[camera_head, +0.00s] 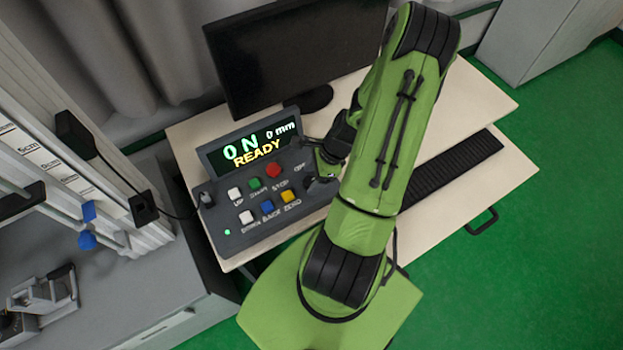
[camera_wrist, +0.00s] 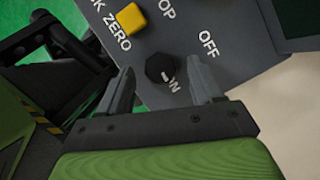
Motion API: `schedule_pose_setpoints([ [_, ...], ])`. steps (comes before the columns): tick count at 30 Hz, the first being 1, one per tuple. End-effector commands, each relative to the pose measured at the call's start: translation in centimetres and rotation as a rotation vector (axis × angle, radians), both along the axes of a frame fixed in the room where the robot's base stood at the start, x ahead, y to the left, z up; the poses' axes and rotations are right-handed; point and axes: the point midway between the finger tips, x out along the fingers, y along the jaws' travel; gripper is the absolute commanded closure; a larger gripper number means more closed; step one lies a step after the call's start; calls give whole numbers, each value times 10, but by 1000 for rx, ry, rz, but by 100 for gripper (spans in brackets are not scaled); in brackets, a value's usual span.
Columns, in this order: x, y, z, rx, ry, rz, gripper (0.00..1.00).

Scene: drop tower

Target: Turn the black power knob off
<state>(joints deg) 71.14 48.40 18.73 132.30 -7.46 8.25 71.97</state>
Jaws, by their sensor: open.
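The black power knob (camera_wrist: 160,68) is on the grey control box, between the printed words OFF and ON. Its white mark points toward ON in the wrist view. My gripper (camera_wrist: 161,75) is open, with one finger on each side of the knob and a gap showing. I cannot tell whether either finger touches it. In the head view my gripper (camera_head: 322,170) is over the right end of the control box (camera_head: 228,240), and my arm and gripper mostly hide the knob. The box's display (camera_head: 255,146) reads ON, 0 mm and READY.
Buttons sit left of the gripper, including red STOP (camera_head: 273,170) and yellow ZERO (camera_head: 288,196); the yellow button (camera_wrist: 131,18) is near the fingers in the wrist view. A monitor (camera_head: 290,50) stands behind, a keyboard (camera_head: 450,168) lies right. The drop tower is left.

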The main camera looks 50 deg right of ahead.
Motion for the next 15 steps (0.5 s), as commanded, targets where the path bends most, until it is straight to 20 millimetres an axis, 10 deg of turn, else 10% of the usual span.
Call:
schedule_pose_setpoints([
  [11, 3, 3, -11, -2, 0, 1, 35],
  [15, 3, 3, -11, -2, 0, 1, 56],
])
